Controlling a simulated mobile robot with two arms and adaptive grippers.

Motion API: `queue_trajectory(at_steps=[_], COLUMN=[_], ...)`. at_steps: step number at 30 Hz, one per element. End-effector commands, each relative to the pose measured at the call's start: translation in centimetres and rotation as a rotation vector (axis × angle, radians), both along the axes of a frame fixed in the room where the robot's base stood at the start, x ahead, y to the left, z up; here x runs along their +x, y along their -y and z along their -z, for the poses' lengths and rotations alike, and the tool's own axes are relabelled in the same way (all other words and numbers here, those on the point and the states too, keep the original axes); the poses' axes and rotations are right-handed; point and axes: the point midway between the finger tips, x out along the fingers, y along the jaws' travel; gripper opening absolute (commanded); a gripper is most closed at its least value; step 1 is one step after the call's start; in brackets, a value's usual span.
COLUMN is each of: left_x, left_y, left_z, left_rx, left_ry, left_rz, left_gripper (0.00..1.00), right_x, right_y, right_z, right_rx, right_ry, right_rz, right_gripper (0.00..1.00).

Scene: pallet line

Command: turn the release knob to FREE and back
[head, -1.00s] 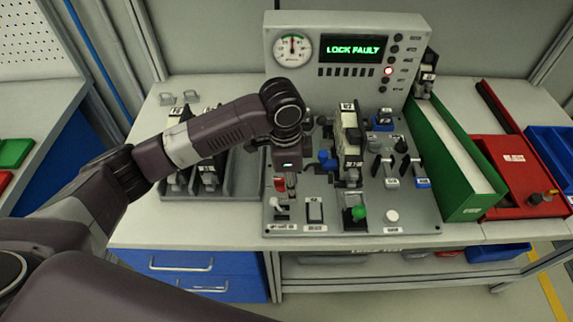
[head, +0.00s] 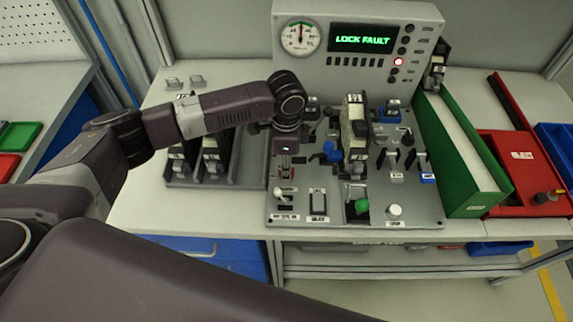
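The control panel (head: 379,208) stands on the bench, and its screen (head: 362,39) reads LOCK FAULT in green. My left gripper (head: 286,171) points down over the left part of the panel, just behind a white-tipped lever (head: 285,190). I cannot make out which control is the release knob; the labels are too small to read, and the gripper hides part of the panel. My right gripper is not in view.
A black-and-cream unit (head: 353,135) stands upright mid-panel, right of my gripper. A grey tray (head: 240,183) with similar units lies left. A green bin (head: 463,160) and red case (head: 522,168) stand right. A red lamp (head: 398,61) is lit.

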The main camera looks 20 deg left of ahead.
Motion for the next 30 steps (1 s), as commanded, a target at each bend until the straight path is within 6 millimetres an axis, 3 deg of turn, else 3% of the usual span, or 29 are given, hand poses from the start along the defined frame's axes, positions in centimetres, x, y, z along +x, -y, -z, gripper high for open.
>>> queue_trajectory(at_steps=[6,15,30], left_x=[-0.02,-0.01,-0.04], left_y=[0.01,-0.01,0.01], left_z=[0.10,0.06,-0.17], left_rx=[0.000,0.000,0.000], left_ry=[0.000,0.000,-0.002], left_rz=[0.000,0.000,0.088], left_gripper=[0.29,0.00,0.00], right_x=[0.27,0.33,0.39], right_y=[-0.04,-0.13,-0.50], right_z=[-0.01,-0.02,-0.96], right_rx=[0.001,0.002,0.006], right_ry=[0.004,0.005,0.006], right_rz=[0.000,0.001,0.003], right_gripper=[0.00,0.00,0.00])
